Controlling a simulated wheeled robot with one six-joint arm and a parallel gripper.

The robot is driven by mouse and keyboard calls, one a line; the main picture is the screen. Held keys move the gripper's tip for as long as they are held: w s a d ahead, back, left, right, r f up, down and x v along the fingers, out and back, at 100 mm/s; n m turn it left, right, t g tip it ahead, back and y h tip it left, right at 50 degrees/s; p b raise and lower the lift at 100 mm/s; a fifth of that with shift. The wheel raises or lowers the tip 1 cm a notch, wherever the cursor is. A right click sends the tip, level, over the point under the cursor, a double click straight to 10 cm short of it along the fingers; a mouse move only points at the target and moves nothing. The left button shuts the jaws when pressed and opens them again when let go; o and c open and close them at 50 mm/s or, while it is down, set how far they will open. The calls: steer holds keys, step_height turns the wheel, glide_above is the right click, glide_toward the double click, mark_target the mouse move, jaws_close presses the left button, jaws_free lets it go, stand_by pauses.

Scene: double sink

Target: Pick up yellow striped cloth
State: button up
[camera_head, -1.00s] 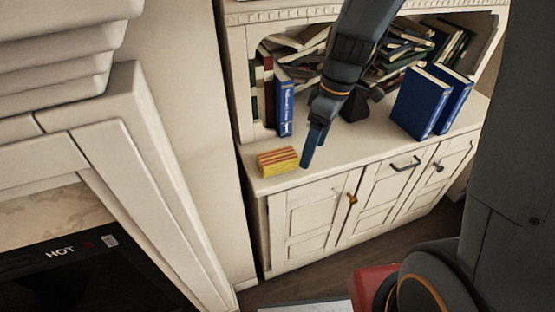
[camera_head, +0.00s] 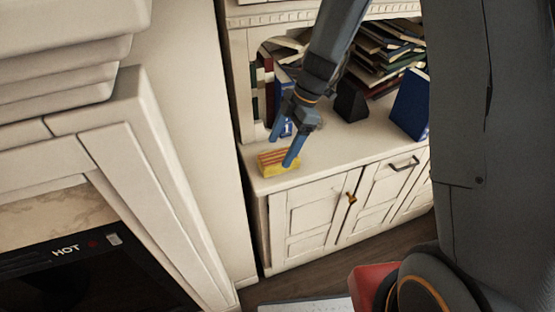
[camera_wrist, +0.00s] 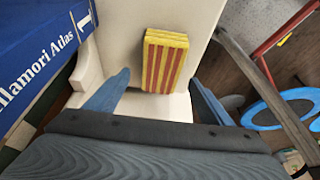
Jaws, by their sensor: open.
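The yellow cloth with red stripes (camera_head: 276,163) is a folded block on the left end of the cream cabinet top, near its front edge. In the wrist view the striped cloth (camera_wrist: 163,62) lies ahead of my gripper, between the lines of its two fingers. My gripper (camera_head: 283,147) is open and empty, its fingers pointing down just above and beside the cloth. In the wrist view the blue fingers of my gripper (camera_wrist: 158,88) are spread wide. One finger hides part of the cloth in the head view.
A blue atlas (camera_wrist: 38,55) stands close to the left finger. Another blue book (camera_head: 410,105) stands to the right on the cabinet top (camera_head: 340,150). Books are piled on the shelf behind. A wall panel borders the cabinet's left side.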

mark_target(278, 157)
steer(key=p+x, duration=0.1)
steer(key=x, duration=0.2)
steer(key=shift+s+d+f, duration=0.1)
steer(key=shift+d, duration=0.05)
steer(key=shift+f, duration=0.55)
steer(key=shift+f, duration=0.15)
steer(key=c, duration=1.2)
steer(key=shift+p, duration=0.3)
